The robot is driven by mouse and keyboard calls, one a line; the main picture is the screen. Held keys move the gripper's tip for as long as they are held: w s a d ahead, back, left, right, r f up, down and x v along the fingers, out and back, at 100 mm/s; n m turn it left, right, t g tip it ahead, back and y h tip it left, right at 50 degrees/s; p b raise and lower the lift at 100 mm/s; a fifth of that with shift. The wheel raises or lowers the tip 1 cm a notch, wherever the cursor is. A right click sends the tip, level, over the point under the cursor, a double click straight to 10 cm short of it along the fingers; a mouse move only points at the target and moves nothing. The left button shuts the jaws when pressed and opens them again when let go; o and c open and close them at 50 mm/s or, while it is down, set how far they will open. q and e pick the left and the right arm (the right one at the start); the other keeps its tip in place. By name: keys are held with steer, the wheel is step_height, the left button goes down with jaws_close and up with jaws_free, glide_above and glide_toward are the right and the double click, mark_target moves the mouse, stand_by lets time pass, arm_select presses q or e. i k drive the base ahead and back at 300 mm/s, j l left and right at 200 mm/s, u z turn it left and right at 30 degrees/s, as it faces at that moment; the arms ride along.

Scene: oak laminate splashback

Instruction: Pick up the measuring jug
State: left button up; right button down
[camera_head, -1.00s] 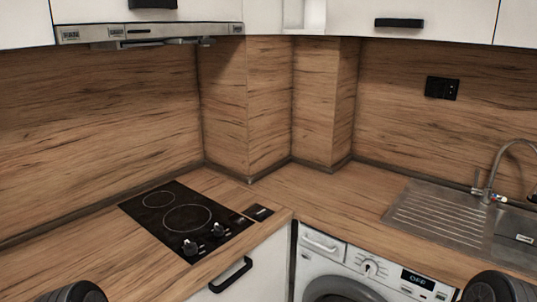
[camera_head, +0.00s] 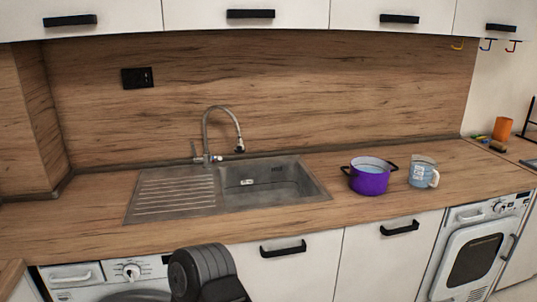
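The measuring jug (camera_head: 421,173) is a small clear, bluish jug with pale markings. It stands upright on the wooden counter at the right, with its handle towards the right. A purple pot (camera_head: 369,178) with black handles stands just left of it. A dark, rounded part of one of my arms shows at the bottom, left of centre, far from the jug. Neither gripper's fingers are in view.
The sink (camera_head: 270,185) with its tall tap (camera_head: 208,135) lies left of the pot. An orange cup (camera_head: 502,128) and small coloured items are at the far right. The counter (camera_head: 440,205) is clear in front of the jug. Wall cabinets hang above.

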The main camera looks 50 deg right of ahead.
mark_target(422, 169)
steer(key=z, duration=2.75)
